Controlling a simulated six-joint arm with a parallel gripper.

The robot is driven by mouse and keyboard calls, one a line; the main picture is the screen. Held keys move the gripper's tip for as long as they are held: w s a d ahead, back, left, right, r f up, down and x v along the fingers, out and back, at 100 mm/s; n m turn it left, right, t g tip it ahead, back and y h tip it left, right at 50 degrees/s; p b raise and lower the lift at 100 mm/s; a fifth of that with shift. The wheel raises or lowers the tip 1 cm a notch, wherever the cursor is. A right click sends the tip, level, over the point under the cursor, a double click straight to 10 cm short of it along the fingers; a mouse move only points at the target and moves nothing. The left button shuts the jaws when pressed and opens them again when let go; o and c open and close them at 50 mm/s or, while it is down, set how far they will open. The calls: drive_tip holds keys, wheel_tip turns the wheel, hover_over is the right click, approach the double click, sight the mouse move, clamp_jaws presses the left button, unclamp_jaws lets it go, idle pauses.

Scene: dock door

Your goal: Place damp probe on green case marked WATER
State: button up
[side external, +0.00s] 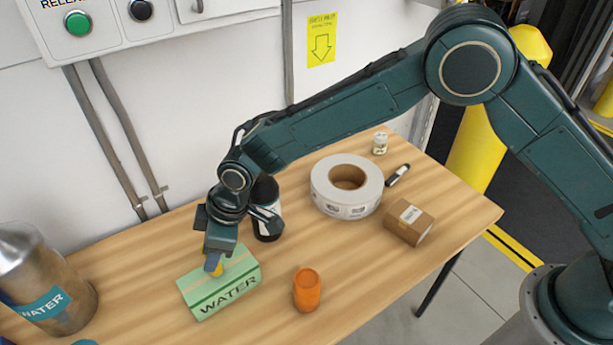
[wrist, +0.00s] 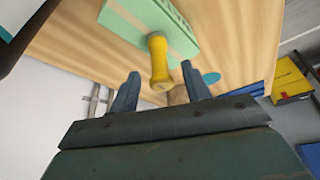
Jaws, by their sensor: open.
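The green case (side external: 222,284) marked WATER lies on the wooden table, below my gripper (side external: 214,258). A yellow probe (side external: 217,270), narrower in its middle, is at the case's top, mostly hidden by my gripper in the side view. In the wrist view the probe (wrist: 158,62) shows between the two spread fingers of my gripper (wrist: 160,72), with visible gaps on both sides. Its far end meets the green case (wrist: 138,18) and appears to rest on it. Whether the probe is damp cannot be seen.
A dark bottle (side external: 267,224) stands close behind my gripper. An orange container (side external: 307,291) stands right of the case, and a metal canister (side external: 70,315) stands left. A white roll (side external: 331,203), cardboard box (side external: 409,222), marker (side external: 398,175) and small jar (side external: 380,144) are farther right.

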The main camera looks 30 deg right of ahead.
drive_tip(key=v, duration=0.7)
drive_tip(key=shift+d+r, duration=0.1)
idle(0.4)
drive_tip(key=s+d+r+m+t+h, duration=0.1)
drive_tip(key=s+d+r+m, duration=0.2)
drive_tip(key=d+r, duration=0.7)
drive_tip(key=s+d+r+m+t, duration=0.1)
drive_tip(key=s+d+r+m, duration=0.1)
drive_tip(key=d+r, duration=0.75)
drive_tip(key=s+d+m+t+h, duration=0.1)
drive_tip(key=s+d+m+h, duration=0.2)
drive_tip(key=s+d, duration=1.7)
drive_tip(key=s+m, duration=0.1)
drive_tip(key=m, duration=0.3)
drive_tip(key=shift+s+f+m+t, duration=0.25)
drive_tip(key=shift+f+m+t, duration=0.05)
drive_tip(key=shift+f, duration=0.1)
